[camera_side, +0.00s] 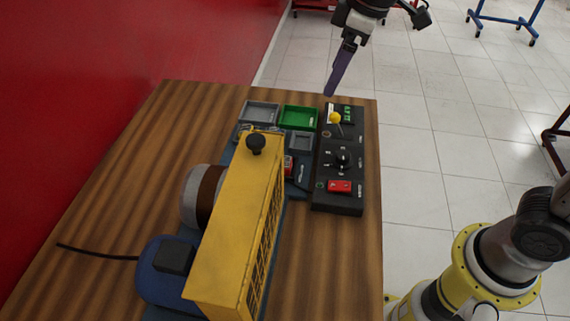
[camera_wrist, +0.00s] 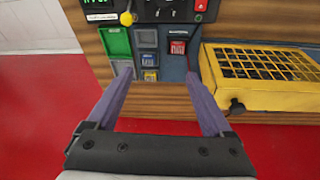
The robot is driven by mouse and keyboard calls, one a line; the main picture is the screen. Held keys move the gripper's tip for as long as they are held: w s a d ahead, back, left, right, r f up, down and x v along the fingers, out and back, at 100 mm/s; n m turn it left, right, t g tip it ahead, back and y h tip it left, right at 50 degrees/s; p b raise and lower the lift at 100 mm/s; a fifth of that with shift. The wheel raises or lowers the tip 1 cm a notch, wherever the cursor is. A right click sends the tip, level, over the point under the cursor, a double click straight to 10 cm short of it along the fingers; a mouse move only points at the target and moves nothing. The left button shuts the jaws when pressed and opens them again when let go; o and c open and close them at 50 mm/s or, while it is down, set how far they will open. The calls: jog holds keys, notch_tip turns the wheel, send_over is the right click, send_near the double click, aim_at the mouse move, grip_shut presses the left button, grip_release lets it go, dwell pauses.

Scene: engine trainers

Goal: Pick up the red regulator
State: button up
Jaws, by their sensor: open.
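A small red block (camera_wrist: 177,47), which looks like the red regulator, sits in a dark slot under a black label plate in the wrist view. In the side view the red block (camera_side: 288,166) is mostly hidden behind the yellow housing. My gripper (camera_side: 331,92) hangs above the far end of the black control panel, apart from the block. In the wrist view the two purple fingers of my gripper (camera_wrist: 158,72) are spread with nothing between them. The block lies beyond the fingertips, nearer the right finger.
The yellow housing (camera_side: 232,230) with a black knob stands tall beside the block. The black panel (camera_side: 337,203) carries a red rocker switch (camera_side: 340,186), a dial and a yellow-knobbed lever (camera_side: 335,118). A green tray (camera_side: 299,118) and grey trays lie nearby. The wooden table's left side is mostly clear.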

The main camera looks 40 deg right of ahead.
jog(key=w+a+f+n+g, duration=0.1)
jog(key=w+a+f+g, duration=0.15)
jog(key=a+f, duration=0.35)
send_over(286, 161)
jog(key=s+d, duration=0.1)
jog(key=shift+t, duration=0.25)
notch_tip(286, 161, down, 9)
jog(key=shift+d+f, duration=0.15)
jog(key=shift+w+a+f, duration=0.2)
jog(key=shift+f, duration=0.8)
jog(key=shift+w+a+f, duration=0.15)
jog(key=shift+a+f, duration=0.1)
jog(key=shift+f, duration=0.7)
jog(key=shift+w+a+f, duration=0.2)
jog(key=shift+f, duration=0.8)
grip_shut()
jog(key=shift+r, duration=0.15)
